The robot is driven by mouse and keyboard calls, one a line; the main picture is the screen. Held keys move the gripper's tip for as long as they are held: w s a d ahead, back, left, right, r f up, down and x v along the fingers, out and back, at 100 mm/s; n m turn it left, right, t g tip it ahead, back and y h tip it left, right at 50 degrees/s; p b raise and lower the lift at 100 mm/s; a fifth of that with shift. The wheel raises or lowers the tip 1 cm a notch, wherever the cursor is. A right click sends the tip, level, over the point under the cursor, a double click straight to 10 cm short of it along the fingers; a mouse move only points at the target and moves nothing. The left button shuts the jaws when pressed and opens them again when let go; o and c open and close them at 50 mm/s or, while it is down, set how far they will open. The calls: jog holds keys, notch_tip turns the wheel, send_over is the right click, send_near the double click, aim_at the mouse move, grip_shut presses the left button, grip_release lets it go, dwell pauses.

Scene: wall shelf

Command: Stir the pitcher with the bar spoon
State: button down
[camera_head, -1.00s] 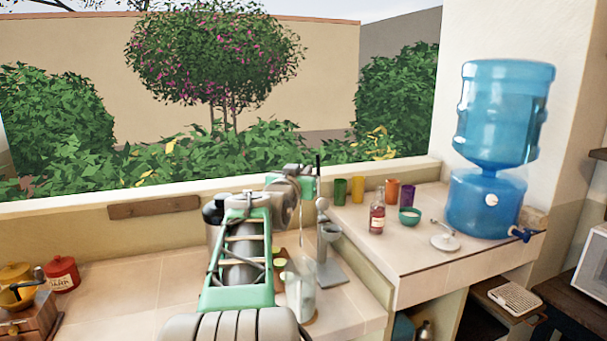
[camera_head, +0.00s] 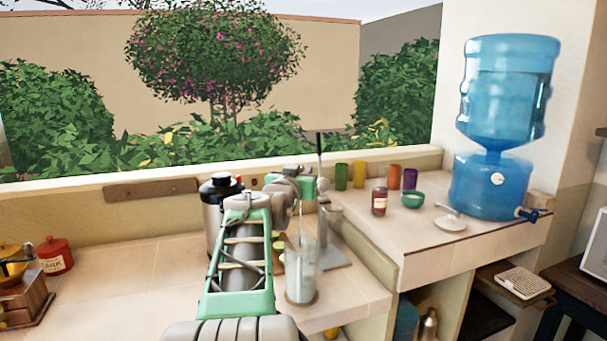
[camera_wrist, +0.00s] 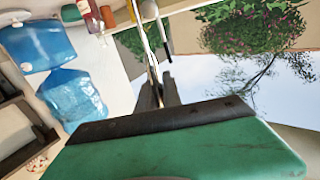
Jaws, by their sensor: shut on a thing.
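The pitcher (camera_head: 301,283) is clear glass and stands upright on a round brown mat at the counter's right front. My gripper (camera_head: 308,188) is above and behind the pitcher and is shut on the bar spoon (camera_head: 300,226). The spoon is a thin, near-upright metal rod that hangs over the pitcher's mouth. Its lower end seems to be inside the glass, but I cannot see it clearly. In the wrist view, the fingers (camera_wrist: 157,92) close around the thin rod (camera_wrist: 149,45).
A grey press (camera_head: 333,240) with a tall black-tipped lever stands just right of the pitcher. A steel canister (camera_head: 217,215) stands behind my arm. The raised right ledge holds coloured cups, a red bottle (camera_head: 379,201), a teal bowl (camera_head: 412,199) and a water dispenser (camera_head: 492,185).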

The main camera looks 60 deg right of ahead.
notch_tip(320, 180, down, 9)
jog(key=b, duration=0.8)
jog(key=shift+f+b, duration=0.2)
jog(key=shift+b, duration=0.2)
